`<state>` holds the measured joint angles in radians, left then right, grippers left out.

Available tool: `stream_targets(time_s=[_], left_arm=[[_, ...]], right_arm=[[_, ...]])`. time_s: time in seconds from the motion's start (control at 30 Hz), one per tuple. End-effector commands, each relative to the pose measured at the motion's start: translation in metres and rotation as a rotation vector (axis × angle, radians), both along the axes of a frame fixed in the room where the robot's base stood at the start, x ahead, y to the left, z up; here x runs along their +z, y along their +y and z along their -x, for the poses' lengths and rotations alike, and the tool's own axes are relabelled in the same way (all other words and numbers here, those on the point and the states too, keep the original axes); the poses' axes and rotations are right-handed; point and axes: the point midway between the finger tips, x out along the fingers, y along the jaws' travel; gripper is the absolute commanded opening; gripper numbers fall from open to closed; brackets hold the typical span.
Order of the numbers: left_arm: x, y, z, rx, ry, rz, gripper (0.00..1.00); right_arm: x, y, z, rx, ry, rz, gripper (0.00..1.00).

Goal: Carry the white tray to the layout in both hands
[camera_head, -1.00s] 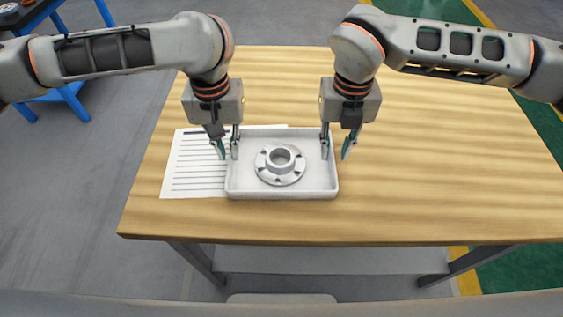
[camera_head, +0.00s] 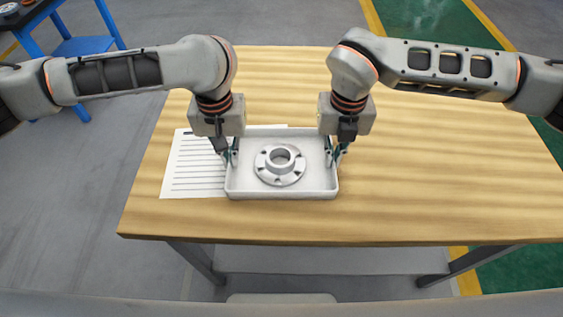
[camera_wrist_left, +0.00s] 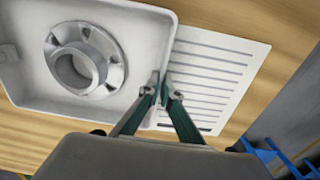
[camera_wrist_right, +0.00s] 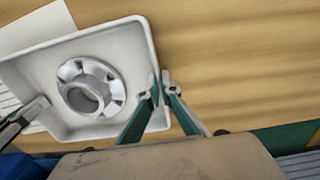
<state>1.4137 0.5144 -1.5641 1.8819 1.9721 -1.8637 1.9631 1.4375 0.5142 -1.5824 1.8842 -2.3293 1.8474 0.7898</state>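The white tray (camera_head: 281,194) is shallow and rectangular and sits level on the wooden table. A grey flanged shell (camera_head: 280,165) with a round hub and bolt holes lies in its middle. My left gripper (camera_head: 231,157) is shut on the tray's left wall, one finger inside and one outside; the left wrist view shows its tips (camera_wrist_left: 162,88) meeting at the wall. My right gripper (camera_head: 335,156) is shut on the right wall in the same way, with its tips (camera_wrist_right: 160,92) on both sides of the wall in the right wrist view.
A white sheet with printed lines (camera_head: 192,170) lies flat, partly under the tray's left side. The table (camera_head: 450,170) is clear to the right. Its front edge is a little below the tray. A blue stand (camera_head: 85,45) is at the far left.

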Motion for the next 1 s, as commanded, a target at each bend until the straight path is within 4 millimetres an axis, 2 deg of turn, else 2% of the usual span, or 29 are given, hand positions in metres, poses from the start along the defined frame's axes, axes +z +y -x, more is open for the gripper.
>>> stream_targets(time_s=[0.37,1.0], left_arm=[[0.01,0.0,-0.002,0.0,-0.009,0.001,0.0],[0.066,0.0,-0.005,0.001,-0.039,0.0,0.0]], right_arm=[[0.01,0.0,-0.001,0.0,-0.008,-0.002,0.0],[0.066,0.0,-0.005,-0.001,-0.038,-0.001,0.0]])
